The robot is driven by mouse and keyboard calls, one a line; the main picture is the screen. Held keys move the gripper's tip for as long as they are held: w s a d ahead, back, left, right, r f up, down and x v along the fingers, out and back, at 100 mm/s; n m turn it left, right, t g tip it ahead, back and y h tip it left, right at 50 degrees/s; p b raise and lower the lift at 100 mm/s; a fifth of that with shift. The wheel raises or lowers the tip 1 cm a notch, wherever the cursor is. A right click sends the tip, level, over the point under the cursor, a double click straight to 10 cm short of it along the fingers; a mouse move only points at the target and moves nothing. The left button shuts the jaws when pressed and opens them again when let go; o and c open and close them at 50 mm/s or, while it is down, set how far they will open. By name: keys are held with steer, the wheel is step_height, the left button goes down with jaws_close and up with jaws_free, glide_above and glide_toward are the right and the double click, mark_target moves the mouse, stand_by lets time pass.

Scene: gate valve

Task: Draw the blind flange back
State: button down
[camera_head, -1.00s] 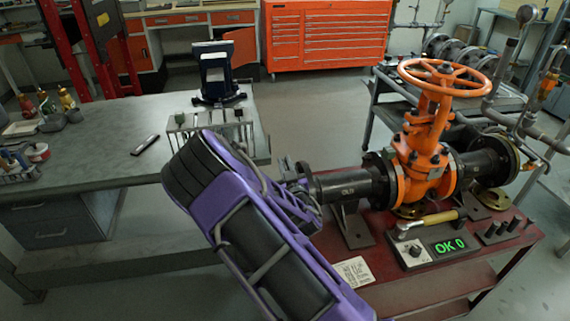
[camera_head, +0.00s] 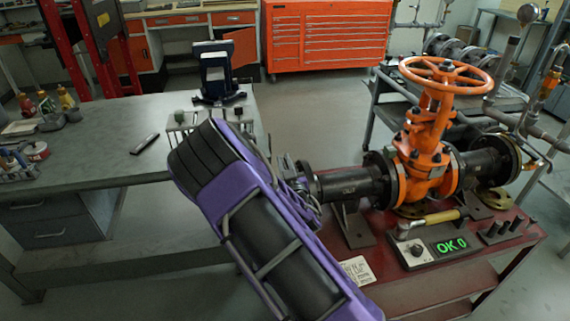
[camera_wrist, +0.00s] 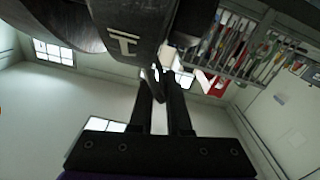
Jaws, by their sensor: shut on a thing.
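The orange gate valve (camera_head: 426,165) stands on the red bench with its orange handwheel on top. A black pipe (camera_head: 350,184) runs left from it. The blind flange (camera_head: 310,192) seems to be the dark disc at the pipe's left end, largely hidden by my purple and black arm. My gripper (camera_head: 293,183) is at that end, its fingers hard to make out in the head view. In the wrist view, my gripper's fingers (camera_wrist: 160,80) are close together, shut on a small dark part, seemingly of the flange. A dark body with a white mark (camera_wrist: 125,42) is just above them.
A console (camera_head: 432,245) reading "OK 0" and a yellow-handled tool (camera_head: 440,217) are at the bench front. A grey table (camera_head: 90,165) lies left, with a rack (camera_head: 185,123) near my arm. Pipework (camera_head: 530,120) stands right.

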steer(key=shift+a+f, duration=0.15)
steer(key=c, duration=1)
jaws_free()
steer(key=shift+o, duration=0.2)
steer(key=s+d+b, duration=0.1)
steer(key=s+d, duration=0.2)
steer(key=s, duration=1.4)
steer(key=shift+d, duration=0.15)
